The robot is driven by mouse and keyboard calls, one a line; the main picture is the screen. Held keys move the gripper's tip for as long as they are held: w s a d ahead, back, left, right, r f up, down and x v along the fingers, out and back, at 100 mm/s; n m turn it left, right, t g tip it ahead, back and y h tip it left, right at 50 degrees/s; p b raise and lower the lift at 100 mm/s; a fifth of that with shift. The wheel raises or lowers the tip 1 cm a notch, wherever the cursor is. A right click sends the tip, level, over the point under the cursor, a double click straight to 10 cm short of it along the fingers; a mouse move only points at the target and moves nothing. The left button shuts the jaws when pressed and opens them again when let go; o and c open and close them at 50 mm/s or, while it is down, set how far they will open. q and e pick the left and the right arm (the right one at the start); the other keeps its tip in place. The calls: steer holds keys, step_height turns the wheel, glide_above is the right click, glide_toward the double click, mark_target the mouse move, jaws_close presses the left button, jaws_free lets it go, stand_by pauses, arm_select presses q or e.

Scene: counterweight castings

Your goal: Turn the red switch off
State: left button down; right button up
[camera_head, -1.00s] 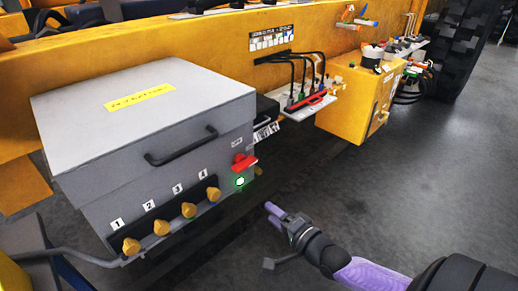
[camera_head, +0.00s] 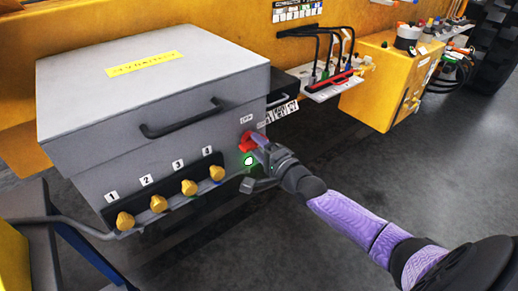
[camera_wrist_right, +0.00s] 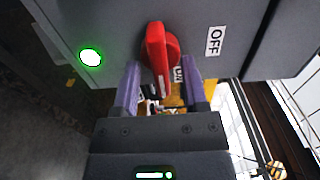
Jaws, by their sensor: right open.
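The red switch (camera_head: 248,142) is on the front of the grey box (camera_head: 88,178), near its right edge. In the right wrist view the red switch handle (camera_wrist_right: 158,58) stands between the two purple fingers of my right gripper (camera_wrist_right: 160,85). The fingers are apart, one on each side of the handle, and I cannot tell whether they touch it. An OFF label (camera_wrist_right: 215,41) is to the right of the switch, and another label is partly hidden by the handle. In the head view my right gripper (camera_head: 261,146) is at the switch. My left gripper is out of view.
A lit green lamp (camera_head: 249,161) is just below the switch. Several yellow knobs (camera_head: 189,187) numbered 1 to 4 line the box's lower front. A black handle (camera_head: 182,120) sticks out from the lid. The floor (camera_head: 400,180) to the right is clear.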

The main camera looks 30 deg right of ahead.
jaws_close()
steer(key=shift+n, duration=0.3)
steer(key=n+p, duration=0.1)
steer(key=n, duration=0.3)
steer(key=n+p, duration=0.1)
steer(key=n, duration=0.4)
steer(key=n+p, duration=0.1)
steer(key=n, duration=0.3)
steer(key=shift+n+p, duration=0.5)
steer(key=shift+n, duration=1.6)
